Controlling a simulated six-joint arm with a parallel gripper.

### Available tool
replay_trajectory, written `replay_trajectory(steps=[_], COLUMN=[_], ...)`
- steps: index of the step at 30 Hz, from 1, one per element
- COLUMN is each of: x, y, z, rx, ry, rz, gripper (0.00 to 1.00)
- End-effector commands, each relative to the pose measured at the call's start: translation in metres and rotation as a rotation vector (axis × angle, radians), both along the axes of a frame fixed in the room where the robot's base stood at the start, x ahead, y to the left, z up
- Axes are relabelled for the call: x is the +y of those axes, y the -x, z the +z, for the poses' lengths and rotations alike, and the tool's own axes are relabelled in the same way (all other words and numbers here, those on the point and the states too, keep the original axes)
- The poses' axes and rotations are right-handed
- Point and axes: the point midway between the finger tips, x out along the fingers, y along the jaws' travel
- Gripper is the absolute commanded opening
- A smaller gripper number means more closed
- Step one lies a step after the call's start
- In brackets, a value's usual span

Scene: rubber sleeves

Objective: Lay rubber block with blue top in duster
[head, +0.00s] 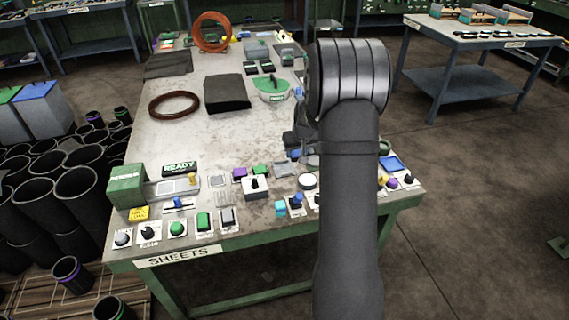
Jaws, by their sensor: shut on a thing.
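My gripper (296,142) points down over the right part of the bench, mostly hidden behind my arm. A small block with a blue top (295,155) shows at its fingertips, and the gripper is shut on it. How high the block is above the bench cannot be told. I cannot identify the duster for sure. A green and pale half-round tray (272,90) with a dark handle and a green label lies farther back, left of my arm, and may be it.
A purple-topped block (240,174) and a green-topped block (261,171) sit left of the gripper. Buttons and switches line the front edge. A dark slab (227,93) and a brown ring (174,104) lie farther back. The bench middle (200,135) is clear.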

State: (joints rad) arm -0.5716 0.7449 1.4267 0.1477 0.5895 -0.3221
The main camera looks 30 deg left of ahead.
Motion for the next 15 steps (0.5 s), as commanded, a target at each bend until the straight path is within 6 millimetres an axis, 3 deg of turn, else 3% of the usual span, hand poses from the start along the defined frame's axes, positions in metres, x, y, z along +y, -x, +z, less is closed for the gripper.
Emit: replay_trajectory(steps=[1,6,11,15], x=[0.013,0.039,0.047,0.047], y=[0.002,0.004,0.005,0.005], z=[-0.008,-0.024,-0.029,-0.045], rx=[0.002,0.001,-0.001,0.003], ry=[0.001,0.0,-0.001,0.001], rz=[0.004,0.001,0.0,-0.001], gripper=[0.2,0.2,0.2,0.2])
